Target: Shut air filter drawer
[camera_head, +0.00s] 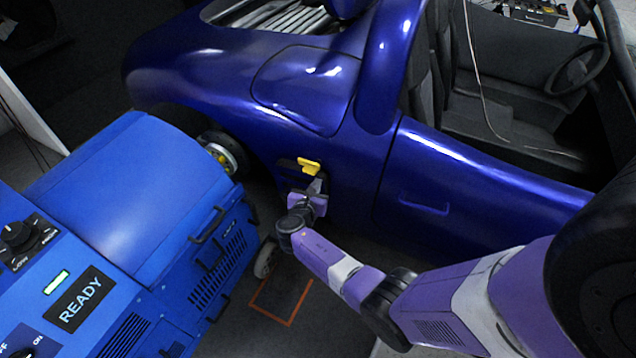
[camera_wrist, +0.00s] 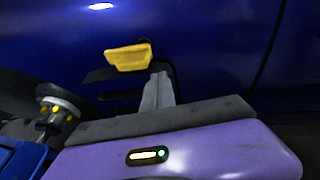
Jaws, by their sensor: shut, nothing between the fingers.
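How far the drawer stands out is hard to tell. My gripper (camera_head: 317,184) is shut and empty, just below the handle; it also shows in the wrist view (camera_wrist: 160,72). Whether the fingers touch the drawer or the body panel I cannot tell.
A blue dynamometer cabinet (camera_head: 130,195) with a READY label stands at the left, close to the wheel hub (camera_head: 222,156). The car body (camera_head: 440,190) fills the far side and right. An orange-outlined floor patch (camera_head: 283,298) lies beneath my arm.

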